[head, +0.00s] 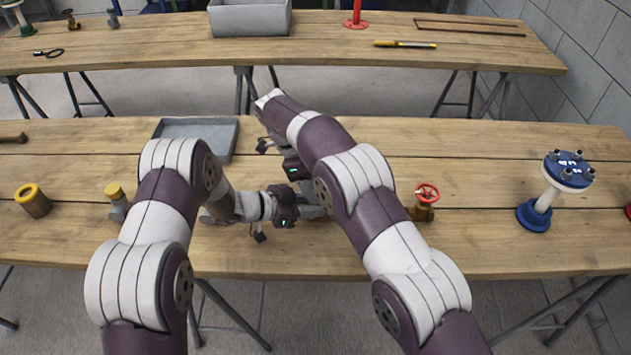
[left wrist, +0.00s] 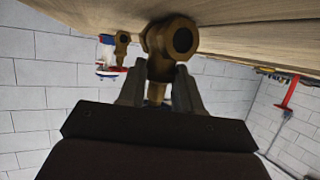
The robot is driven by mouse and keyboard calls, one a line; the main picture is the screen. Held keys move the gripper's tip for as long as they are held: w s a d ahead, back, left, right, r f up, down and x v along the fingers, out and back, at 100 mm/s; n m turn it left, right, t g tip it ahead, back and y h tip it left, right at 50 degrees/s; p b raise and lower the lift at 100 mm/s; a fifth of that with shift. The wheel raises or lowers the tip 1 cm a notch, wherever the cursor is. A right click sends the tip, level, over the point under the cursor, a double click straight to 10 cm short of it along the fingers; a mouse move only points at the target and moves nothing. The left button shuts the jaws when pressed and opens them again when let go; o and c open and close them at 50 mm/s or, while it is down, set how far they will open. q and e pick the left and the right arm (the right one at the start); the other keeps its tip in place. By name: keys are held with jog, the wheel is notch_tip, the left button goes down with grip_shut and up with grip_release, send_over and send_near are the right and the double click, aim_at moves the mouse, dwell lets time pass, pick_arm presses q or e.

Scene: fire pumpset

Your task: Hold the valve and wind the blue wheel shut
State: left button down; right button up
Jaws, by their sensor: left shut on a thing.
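My left gripper (head: 316,212) reaches right, low over the near bench, its tips partly behind my right arm. In the left wrist view, the fingers of my left gripper (left wrist: 159,88) are closed on a brass valve (left wrist: 172,42) with a round open port facing the camera. The valve is against the wooden bench top in that view, which looks upside down. In the head view my right arm covers the valve.
The near bench (head: 480,235) also holds a brass valve with a red wheel (head: 425,200), a blue-and-white flanged piece (head: 548,190), a grey tray (head: 225,140), a yellow-topped brass piece (head: 34,200) and a yellow-capped fitting (head: 116,198). A second bench (head: 320,55) stands behind.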

jog(key=o, duration=0.4)
jog(key=shift+o, duration=0.2)
jog(key=s+a+r+n+t, duration=0.1)
jog(key=s+a+r+n, duration=0.15)
jog(key=r, duration=0.35)
jog(key=s+a+r+n+t, duration=0.1)
jog(key=a+r+n, duration=0.15)
jog(key=r, duration=0.35)
jog(key=shift+n, duration=0.5)
jog(key=x, duration=0.4)
jog(key=w+x, duration=0.1)
jog(key=x, duration=0.8)
jog(key=shift+w, duration=0.3)
